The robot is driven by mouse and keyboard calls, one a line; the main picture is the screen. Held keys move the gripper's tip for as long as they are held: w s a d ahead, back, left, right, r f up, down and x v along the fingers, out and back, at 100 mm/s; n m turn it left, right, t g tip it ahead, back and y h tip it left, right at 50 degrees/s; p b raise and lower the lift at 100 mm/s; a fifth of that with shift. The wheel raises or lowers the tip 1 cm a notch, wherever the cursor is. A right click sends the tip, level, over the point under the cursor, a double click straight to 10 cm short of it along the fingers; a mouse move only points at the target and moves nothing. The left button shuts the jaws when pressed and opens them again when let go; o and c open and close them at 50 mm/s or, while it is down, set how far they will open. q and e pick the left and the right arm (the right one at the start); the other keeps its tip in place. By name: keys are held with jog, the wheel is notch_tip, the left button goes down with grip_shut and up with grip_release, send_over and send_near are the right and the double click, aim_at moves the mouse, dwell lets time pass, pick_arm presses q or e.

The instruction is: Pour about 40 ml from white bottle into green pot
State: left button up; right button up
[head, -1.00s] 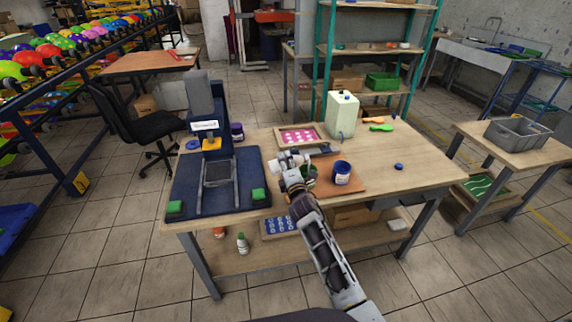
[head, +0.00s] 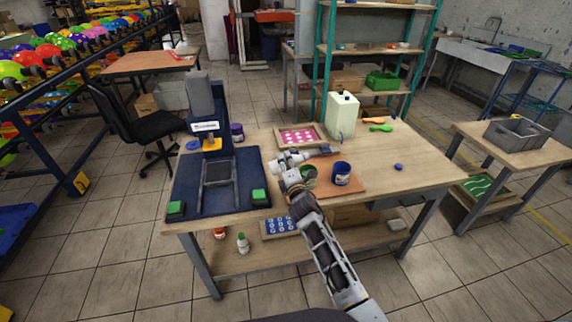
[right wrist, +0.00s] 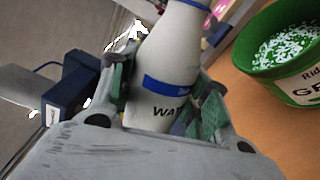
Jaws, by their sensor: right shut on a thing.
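My right gripper (head: 292,165) is shut on the white bottle (right wrist: 166,65). In the right wrist view the bottle has a blue band and black letters starting "WA", and its top is cut off by the frame's edge. In the head view the bottle looks tilted, with its narrow end to the right. The green pot (head: 309,177) stands on the table just right of and below the gripper, partly hidden by it. In the right wrist view the green pot (right wrist: 262,67) shows white speckled contents. I cannot tell whether liquid is flowing. My left gripper is not in view.
A blue pot (head: 341,174) stands right beside the green pot on an orange-brown board (head: 372,181). A tray of pink shapes (head: 283,139) and a pale canister (head: 342,114) stand behind. The table's right side is mostly clear.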

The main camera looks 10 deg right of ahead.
jog(key=shift+r+n, duration=0.35)
jog(key=shift+n, duration=0.25)
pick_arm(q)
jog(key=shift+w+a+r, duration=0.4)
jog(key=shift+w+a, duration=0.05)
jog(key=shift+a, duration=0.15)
